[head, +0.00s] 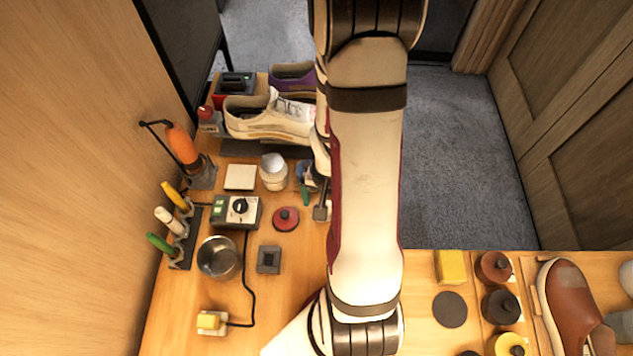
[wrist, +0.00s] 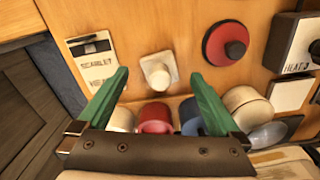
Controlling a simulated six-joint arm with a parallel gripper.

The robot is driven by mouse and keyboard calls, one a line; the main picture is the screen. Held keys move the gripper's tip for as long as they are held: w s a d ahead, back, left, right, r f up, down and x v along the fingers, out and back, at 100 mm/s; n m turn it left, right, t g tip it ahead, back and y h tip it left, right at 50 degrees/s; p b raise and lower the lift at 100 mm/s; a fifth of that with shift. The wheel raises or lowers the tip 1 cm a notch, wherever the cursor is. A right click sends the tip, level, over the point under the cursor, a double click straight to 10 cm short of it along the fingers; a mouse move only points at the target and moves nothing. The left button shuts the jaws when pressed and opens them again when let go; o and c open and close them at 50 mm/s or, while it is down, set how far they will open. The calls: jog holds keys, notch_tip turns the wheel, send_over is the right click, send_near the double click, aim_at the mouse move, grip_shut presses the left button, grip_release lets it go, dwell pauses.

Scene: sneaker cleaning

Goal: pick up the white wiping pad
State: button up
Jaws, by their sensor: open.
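The white wiping pad (wrist: 157,73) appears in the wrist view as a small pale square with a rounded knob on top. It lies on the wooden bench. My gripper (wrist: 159,80) is open, with one green finger on each side of the pad in the picture. Nothing is held between the fingers. I cannot tell how far the fingertips are above the bench. In the head view my arm covers most of this area, and I cannot make out the pad clearly there.
A red disc with a black knob (wrist: 227,44) lies right of the pad, with the heat control box (wrist: 298,42) beyond it. Red (wrist: 155,118) and blue (wrist: 190,118) containers stand close below the fingers.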

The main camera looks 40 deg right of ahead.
jog(key=shift+f, duration=0.55)
jog(key=c, duration=1.3)
jog(key=shift+r, duration=0.1)
